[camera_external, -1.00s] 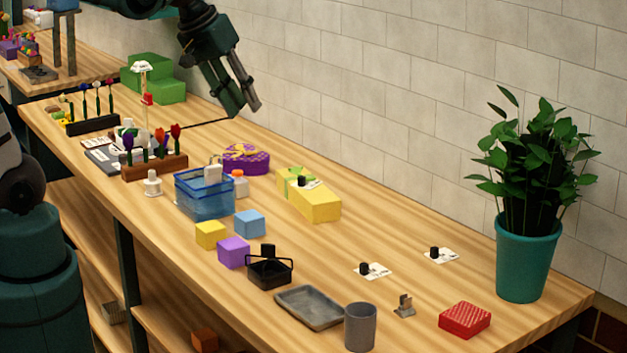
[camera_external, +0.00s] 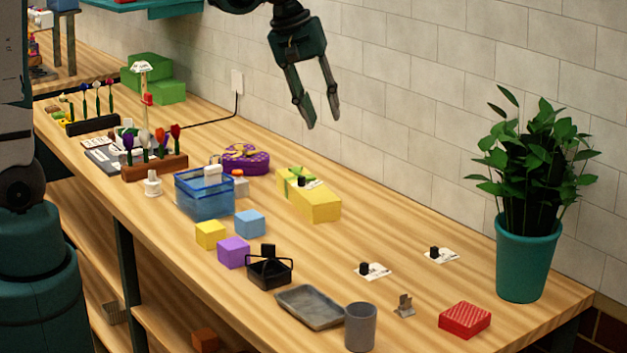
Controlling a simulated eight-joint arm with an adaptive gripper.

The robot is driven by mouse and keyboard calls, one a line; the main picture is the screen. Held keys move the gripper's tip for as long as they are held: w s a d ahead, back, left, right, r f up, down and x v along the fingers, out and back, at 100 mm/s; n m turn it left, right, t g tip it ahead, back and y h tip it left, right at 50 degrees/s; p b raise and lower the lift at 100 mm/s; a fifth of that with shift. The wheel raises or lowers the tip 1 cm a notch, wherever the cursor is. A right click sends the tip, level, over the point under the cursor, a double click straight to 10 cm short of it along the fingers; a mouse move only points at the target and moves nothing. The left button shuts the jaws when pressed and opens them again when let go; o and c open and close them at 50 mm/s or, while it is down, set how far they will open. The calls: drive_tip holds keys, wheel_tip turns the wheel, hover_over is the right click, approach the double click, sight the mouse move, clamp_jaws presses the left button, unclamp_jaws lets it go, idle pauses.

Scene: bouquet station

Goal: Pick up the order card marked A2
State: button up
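Several white cards with black knobs are in view, and their markings are too small to read, so I cannot tell which is A2. One card (camera_external: 379,273) lies flat on the table right of the middle. A second card (camera_external: 447,259) lies farther back, toward the plant. A third card (camera_external: 313,184) rests on top of the yellow gift box (camera_external: 318,205). My gripper (camera_external: 322,120) is open and empty, high above the table near the tiled wall, above and behind the yellow box.
A blue basket (camera_external: 204,198), a purple box (camera_external: 245,159) and coloured cubes (camera_external: 234,252) stand left of the cards. A grey tray (camera_external: 310,307), grey cup (camera_external: 360,327) and red box (camera_external: 465,319) are at the front. A potted plant (camera_external: 526,250) stands at the right.

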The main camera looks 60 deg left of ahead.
drive_tip(key=w+d+f+n+g, duration=0.2)
drive_tip(key=w+d+f+n, duration=0.2)
drive_tip(key=w+d+f, duration=0.65)
drive_tip(key=n+g, duration=0.2)
drive_tip(key=n, duration=0.2)
approach(434, 247)
drive_tip(key=shift+s+d+f+p, duration=0.2)
drive_tip(key=shift+f+p, duration=0.1)
drive_tip(key=shift+f, duration=0.35)
drive_tip(key=shift+d+f, duration=0.1)
drive_tip(key=shift+f, duration=1.2)
drive_tip(key=shift+d+f+p, duration=0.15)
drive_tip(key=shift+f, duration=1.15)
drive_tip(key=shift+d+f+p, duration=0.15)
drive_tip(key=shift+f, duration=1.15)
drive_tip(key=shift+c, duration=0.5)
drive_tip(key=c, duration=0.7)
